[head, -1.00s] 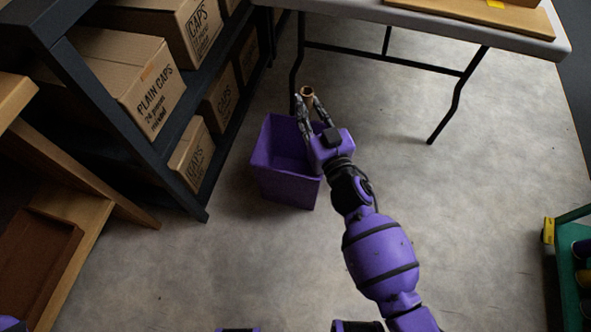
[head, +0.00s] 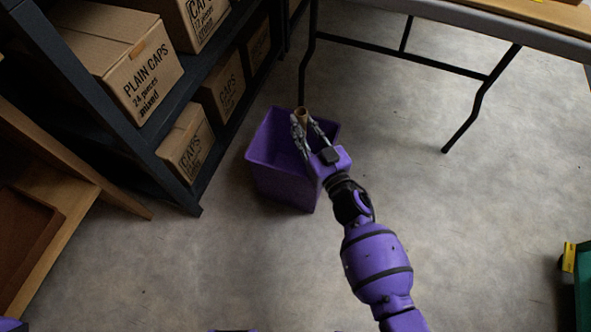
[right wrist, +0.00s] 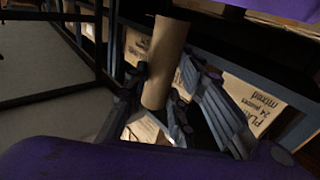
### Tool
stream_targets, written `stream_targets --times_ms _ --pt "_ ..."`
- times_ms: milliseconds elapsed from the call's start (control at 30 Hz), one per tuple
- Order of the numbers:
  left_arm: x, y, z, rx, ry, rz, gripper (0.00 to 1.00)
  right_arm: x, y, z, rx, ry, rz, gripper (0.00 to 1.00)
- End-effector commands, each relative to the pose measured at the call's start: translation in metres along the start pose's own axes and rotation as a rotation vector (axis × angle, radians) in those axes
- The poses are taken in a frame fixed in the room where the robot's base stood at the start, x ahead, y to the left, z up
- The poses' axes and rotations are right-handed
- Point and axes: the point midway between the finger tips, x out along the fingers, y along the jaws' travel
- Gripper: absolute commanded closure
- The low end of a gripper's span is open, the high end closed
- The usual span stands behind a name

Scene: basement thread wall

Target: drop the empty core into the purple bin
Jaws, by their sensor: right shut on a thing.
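The empty core is a brown cardboard tube (head: 302,115), held at the tips of my right gripper (head: 307,124). In the right wrist view the core (right wrist: 166,60) stands slightly tilted between the two dark fingers (right wrist: 157,98), which are shut on it. The purple bin (head: 283,185) stands on the floor and its open top faces up. In the head view the core and fingertips overlap the bin's far rim; the exact height above it cannot be told. My left gripper is not in view.
A dark shelf with cardboard boxes (head: 143,84) stands left of the bin. A folding table with black legs (head: 466,122) is behind and to the right. A wooden frame (head: 62,190) is at left, a green rack (head: 582,285) at far right. The floor between is clear.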

Motion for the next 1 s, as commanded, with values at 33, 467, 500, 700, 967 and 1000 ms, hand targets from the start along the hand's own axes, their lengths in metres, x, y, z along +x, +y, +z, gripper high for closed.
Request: stream_targets --times_ms 33,467,500,700,967,1000 --pt "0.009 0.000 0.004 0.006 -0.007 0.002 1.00 0.000 0.000 0.013 0.003 -0.003 0.000 1.00" --pt "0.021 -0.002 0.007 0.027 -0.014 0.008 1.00 0.000 0.000 0.027 0.001 0.000 0.000 1.00" --pt "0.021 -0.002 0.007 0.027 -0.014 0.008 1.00 0.000 0.000 0.027 0.001 0.000 0.000 1.00" --pt "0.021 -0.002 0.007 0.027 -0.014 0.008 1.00 0.000 0.000 0.027 0.001 0.000 0.001 0.54" --pt "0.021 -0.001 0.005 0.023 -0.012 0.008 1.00 0.000 0.000 0.028 0.001 0.000 0.001 0.54" --pt "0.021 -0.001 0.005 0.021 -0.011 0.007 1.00 -0.001 0.000 0.028 0.001 0.000 0.001 0.54"
